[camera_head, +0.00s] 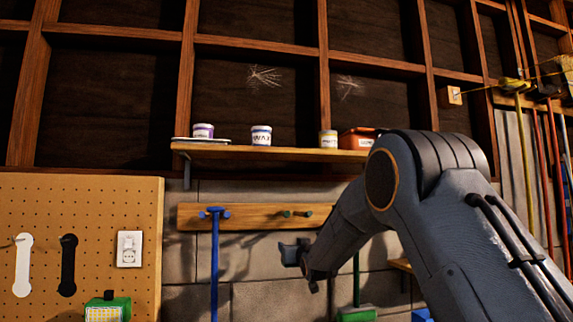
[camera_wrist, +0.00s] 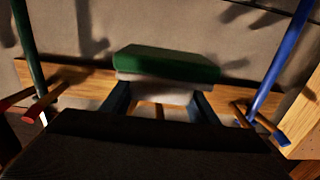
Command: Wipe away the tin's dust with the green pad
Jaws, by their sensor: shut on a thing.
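My gripper (camera_head: 292,254) is below the shelf, in front of the peg rail. In the wrist view its two fingers (camera_wrist: 163,92) are shut on the green pad (camera_wrist: 168,63), which has a pale underside. The pad's green cannot be made out in the head view. On the shelf stand a tin with a purple label (camera_head: 203,131), a white tin with dark lettering (camera_head: 261,135) and a tin with a yellow label (camera_head: 328,139). All are upright and apart from my gripper. Dust on them is too small to tell.
The wooden shelf (camera_head: 270,153) also holds a flat pale dish (camera_head: 200,140) under the purple-labelled tin and an orange-red box (camera_head: 358,138). Below are a peg rail (camera_head: 255,216), a blue-handled tool (camera_head: 214,262) and a green-handled brush (camera_head: 356,313). A pegboard (camera_head: 80,215) is left.

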